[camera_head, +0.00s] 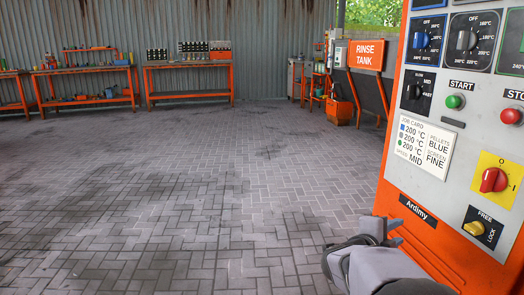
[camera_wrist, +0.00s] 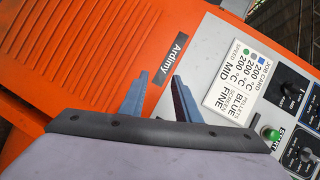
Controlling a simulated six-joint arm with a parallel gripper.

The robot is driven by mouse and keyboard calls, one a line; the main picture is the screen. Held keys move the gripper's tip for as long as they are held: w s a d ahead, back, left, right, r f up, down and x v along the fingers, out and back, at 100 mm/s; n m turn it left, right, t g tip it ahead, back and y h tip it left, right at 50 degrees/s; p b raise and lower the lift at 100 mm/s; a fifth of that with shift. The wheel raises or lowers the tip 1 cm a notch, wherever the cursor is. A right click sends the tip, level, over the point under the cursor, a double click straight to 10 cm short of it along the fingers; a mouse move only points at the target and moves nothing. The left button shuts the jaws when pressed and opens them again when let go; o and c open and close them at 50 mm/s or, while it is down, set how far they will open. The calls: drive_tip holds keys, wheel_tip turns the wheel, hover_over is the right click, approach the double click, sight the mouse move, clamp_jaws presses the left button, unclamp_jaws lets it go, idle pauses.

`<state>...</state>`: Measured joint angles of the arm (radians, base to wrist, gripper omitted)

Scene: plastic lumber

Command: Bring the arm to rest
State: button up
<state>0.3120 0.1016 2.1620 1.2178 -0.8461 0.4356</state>
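My gripper (camera_head: 398,231) is at the lower right of the head view, in front of the orange lower part of the machine (camera_head: 455,262). In the wrist view my gripper (camera_wrist: 160,76) shows two bluish fingers standing apart, with nothing between them. The machine's orange vented side (camera_wrist: 85,60) and the "Ardimy" label (camera_wrist: 176,50) lie beyond the fingers. Whether the fingertips touch the machine, I cannot tell; they appear apart from it.
The control panel has a green START button (camera_head: 455,101), a red STOP button (camera_head: 511,116), a red switch on yellow (camera_head: 494,180) and a yellow FREE/LOCK knob (camera_head: 473,228). A job card (camera_head: 424,146) is on it. Workbenches (camera_head: 188,66) stand far back. The paved floor (camera_head: 190,190) is clear.

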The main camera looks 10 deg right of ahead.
drive_tip(key=w+a+f+n+t+y, duration=0.1)
drive_tip(key=w+a+f+n+y, duration=0.1)
drive_tip(key=a+f+n+y, duration=0.55)
drive_tip(key=w+a+f+n+t+y, duration=0.15)
drive_tip(key=a+f+n+y, duration=0.25)
drive_tip(key=a+f+n, duration=0.5)
drive_tip(key=s+a+f+n+g+y+p, duration=0.1)
drive_tip(key=s+a+f+n+g+y, duration=0.2)
drive_tip(key=s+a, duration=0.45)
drive_tip(key=s+a+r+n+g+p, duration=0.1)
drive_tip(key=s+a+n+g+p, duration=0.15)
drive_tip(key=s, duration=0.45)
drive_tip(key=s+a+r+n+g+p, duration=0.1)
drive_tip(key=s+a+n+g+p, duration=0.1)
drive_tip(key=s+g, duration=0.35)
drive_tip(key=s+a+r+n+t+p, duration=0.1)
drive_tip(key=r+p, duration=2.2)
drive_tip(key=s+a+r+n+p, duration=0.1)
drive_tip(key=a+r+n+p, duration=0.1)
drive_tip(key=r+p, duration=2.2)
drive_tip(key=shift+s+a+r+t+h, duration=0.15)
drive_tip(key=shift+s+r+t+h, duration=0.2)
